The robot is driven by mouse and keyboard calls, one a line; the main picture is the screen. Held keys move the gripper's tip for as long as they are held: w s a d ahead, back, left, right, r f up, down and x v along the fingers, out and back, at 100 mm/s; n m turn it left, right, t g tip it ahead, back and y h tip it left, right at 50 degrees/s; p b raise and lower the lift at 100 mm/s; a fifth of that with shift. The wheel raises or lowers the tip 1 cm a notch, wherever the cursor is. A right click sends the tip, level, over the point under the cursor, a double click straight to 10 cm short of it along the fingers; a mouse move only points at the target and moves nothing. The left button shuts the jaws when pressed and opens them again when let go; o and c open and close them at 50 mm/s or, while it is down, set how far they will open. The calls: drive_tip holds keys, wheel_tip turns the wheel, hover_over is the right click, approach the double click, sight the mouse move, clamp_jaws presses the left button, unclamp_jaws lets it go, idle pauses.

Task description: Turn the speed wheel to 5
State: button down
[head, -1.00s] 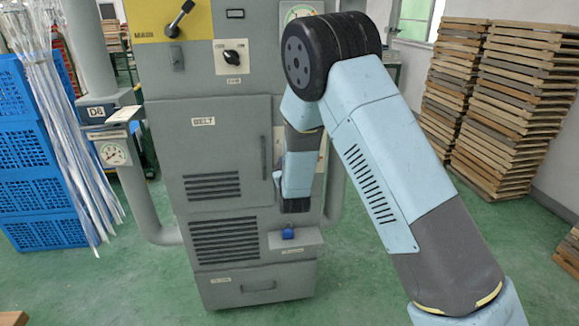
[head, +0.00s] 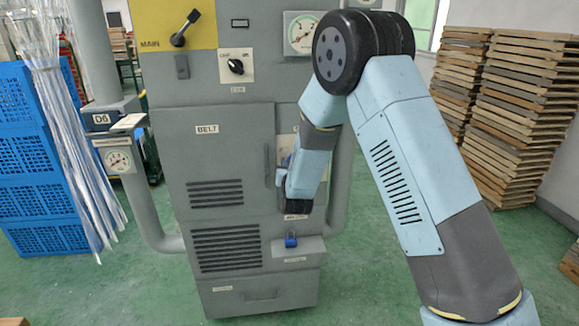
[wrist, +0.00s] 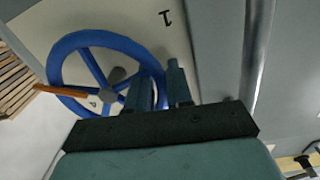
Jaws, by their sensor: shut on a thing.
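The speed wheel (wrist: 82,40) is a blue spoked wheel with a grey hub and one orange spoke that reaches past the rim at the left. It sits on a pale plate (wrist: 130,18) in the wrist view. A "1" shows above right of the wheel, and a small mark like "4" shows between its spokes. My gripper (wrist: 158,87) is at the right side of the wheel, its two fingers shut on the rim. In the head view my arm mostly hides the wheel. No "5" is readable.
The grey machine cabinet (head: 235,150) has a MAIN lever (head: 186,28), a selector knob (head: 235,66) and a dial gauge (head: 300,33). Blue crates (head: 35,165) stand left, stacked wooden trays (head: 530,110) right.

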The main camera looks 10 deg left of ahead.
drive_tip(key=c, duration=1.2)
unclamp_jaws()
drive_tip(key=shift+s, duration=0.1)
drive_tip(key=v, duration=1.3)
drive_tip(key=shift+s, duration=0.3)
drive_tip(key=shift+f, duration=0.1)
